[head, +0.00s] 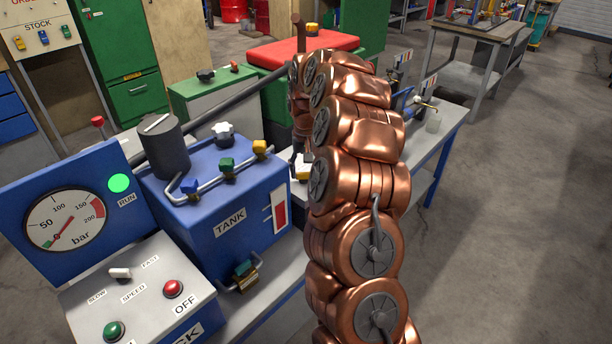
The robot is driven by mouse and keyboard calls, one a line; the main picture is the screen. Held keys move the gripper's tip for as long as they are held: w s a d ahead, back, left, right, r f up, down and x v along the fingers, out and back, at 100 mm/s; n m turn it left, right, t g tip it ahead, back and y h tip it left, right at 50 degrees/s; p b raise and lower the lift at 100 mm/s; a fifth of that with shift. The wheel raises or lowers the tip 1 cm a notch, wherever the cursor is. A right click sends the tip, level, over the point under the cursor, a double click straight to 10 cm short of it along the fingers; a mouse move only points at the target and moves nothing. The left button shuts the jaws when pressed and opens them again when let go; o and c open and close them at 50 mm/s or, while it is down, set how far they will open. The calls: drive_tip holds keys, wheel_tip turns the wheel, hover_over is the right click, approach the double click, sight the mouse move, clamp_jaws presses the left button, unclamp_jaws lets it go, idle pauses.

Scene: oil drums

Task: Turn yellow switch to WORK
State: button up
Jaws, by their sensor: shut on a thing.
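A small yellow piece (304,174) on a white block, which looks like the yellow switch, shows just left of my copper arm, behind the blue tank. My gripper (298,166) reaches down to it from above, with dark fingers closed on it. The arm hides the right side of the gripper and much of the switch's surroundings. No WORK label is readable, and I cannot tell which way the switch points.
The blue tank (222,215) with pipes and coloured valve knobs stands close left of the gripper. A gauge panel (66,222) and control box (134,290) are nearer. A red-topped green cabinet (312,45) stands behind. The floor at right (510,220) is clear.

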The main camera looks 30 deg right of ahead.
drive_tip(key=n+b, duration=0.1)
drive_tip(key=n, duration=0.2)
drive_tip(key=shift+f+n, duration=0.15)
drive_tip(key=shift+n, duration=0.15)
drive_tip(key=shift+w+n+b, duration=0.2)
drive_tip(key=shift+n+b, duration=0.3)
drive_tip(key=shift+n, duration=1.8)
drive_tip(key=o, duration=1.1)
drive_tip(key=shift+o, duration=0.2)
drive_tip(key=shift+r, duration=0.2)
wheel_tip(320, 180, up, 12)
